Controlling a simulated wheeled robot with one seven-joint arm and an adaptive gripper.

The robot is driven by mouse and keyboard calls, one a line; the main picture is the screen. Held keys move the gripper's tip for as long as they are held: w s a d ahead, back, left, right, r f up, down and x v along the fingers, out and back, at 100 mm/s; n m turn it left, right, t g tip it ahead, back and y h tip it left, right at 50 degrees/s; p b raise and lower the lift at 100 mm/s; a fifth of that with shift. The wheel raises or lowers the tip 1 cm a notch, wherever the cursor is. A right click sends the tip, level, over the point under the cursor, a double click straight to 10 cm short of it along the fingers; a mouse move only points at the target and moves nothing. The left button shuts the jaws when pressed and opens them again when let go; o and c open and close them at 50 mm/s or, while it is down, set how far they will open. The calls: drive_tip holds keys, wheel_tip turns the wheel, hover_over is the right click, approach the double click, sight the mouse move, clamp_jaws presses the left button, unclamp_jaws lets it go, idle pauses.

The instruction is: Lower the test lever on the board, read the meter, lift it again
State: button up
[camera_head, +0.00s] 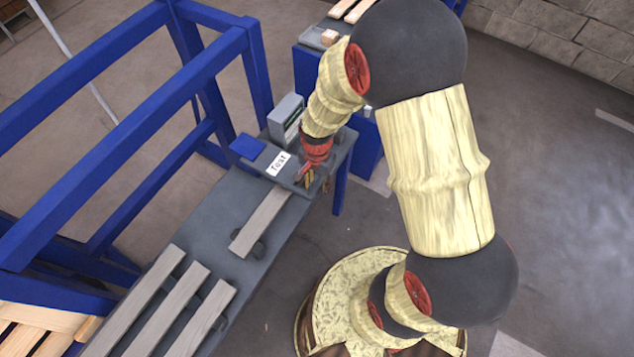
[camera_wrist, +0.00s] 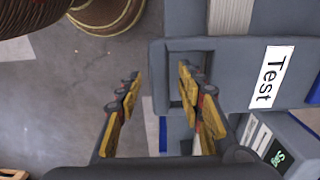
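The board (camera_head: 297,177) is a dark grey plate with a white "Test" label (camera_head: 278,163), at the end of the grey bench. In the wrist view the board (camera_wrist: 225,85) has a slot near its edge. The meter (camera_head: 286,117) is a grey box behind the board; its face shows partly in the wrist view (camera_wrist: 275,150), too small to read surely. My gripper (camera_head: 309,180) is at the board's edge near the label. In the wrist view my gripper (camera_wrist: 158,78) is open, with one finger over the slot and the other outside the board. I cannot make out the lever.
A wooden slat (camera_head: 262,222) lies on the bench beside the board, and several planks (camera_head: 165,310) lie nearer. A blue frame (camera_head: 120,130) stands along the left. A blue pad (camera_head: 247,147) adjoins the board. Open floor (camera_head: 570,190) is to the right.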

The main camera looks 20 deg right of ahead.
drive_tip(key=shift+c, duration=1.2)
clamp_jaws()
